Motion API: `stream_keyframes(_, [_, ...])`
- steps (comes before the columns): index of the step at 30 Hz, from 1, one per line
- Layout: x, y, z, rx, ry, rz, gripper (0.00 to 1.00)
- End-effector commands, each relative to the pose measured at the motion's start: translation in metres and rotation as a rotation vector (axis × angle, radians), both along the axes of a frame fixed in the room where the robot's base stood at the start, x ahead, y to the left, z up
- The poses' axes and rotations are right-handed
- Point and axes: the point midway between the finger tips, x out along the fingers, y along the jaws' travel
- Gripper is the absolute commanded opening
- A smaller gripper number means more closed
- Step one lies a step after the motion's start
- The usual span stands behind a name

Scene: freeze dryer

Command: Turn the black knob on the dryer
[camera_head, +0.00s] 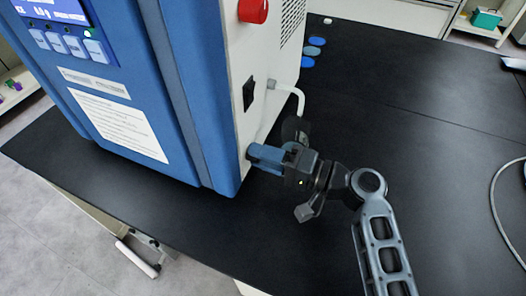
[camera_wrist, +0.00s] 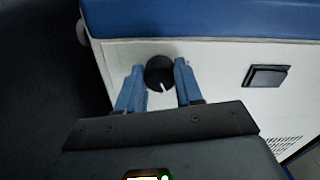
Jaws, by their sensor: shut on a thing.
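The black knob (camera_wrist: 160,74) is on the white side panel of the dryer (camera_head: 205,100), low down. It is round and dark, with a white pointer line running from its middle toward the bottom of the wrist view. My gripper (camera_wrist: 158,84) has its two blue fingers on either side of the knob and is shut on it. In the head view my gripper (camera_head: 252,156) reaches the lower part of the dryer's side panel from the right, and its fingers hide most of the knob there.
A black switch (camera_wrist: 265,76) sits on the same panel, also seen in the head view (camera_head: 249,94). A red knob (camera_head: 253,10) is higher up. A white hose (camera_head: 298,98) curves down behind my gripper. Blue discs (camera_head: 314,45) lie on the black bench (camera_head: 420,110), mostly clear at right.

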Motion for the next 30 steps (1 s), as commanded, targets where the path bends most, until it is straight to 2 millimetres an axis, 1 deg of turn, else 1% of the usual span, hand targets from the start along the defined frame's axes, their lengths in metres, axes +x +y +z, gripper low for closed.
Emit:
stream_keyframes(6, [0.0007,-0.001,0.0016,0.053,0.151,-0.003,0.05])
stream_keyframes(12, [0.0007,-0.001,0.0008,0.088,0.246,-0.003,0.05])
stream_keyframes(21, [0.0008,-0.0009,0.0,0.11,0.306,-0.003,0.05])
stream_keyframes(30, [0.0009,-0.0011,-0.0005,0.112,0.311,-0.004,0.05])
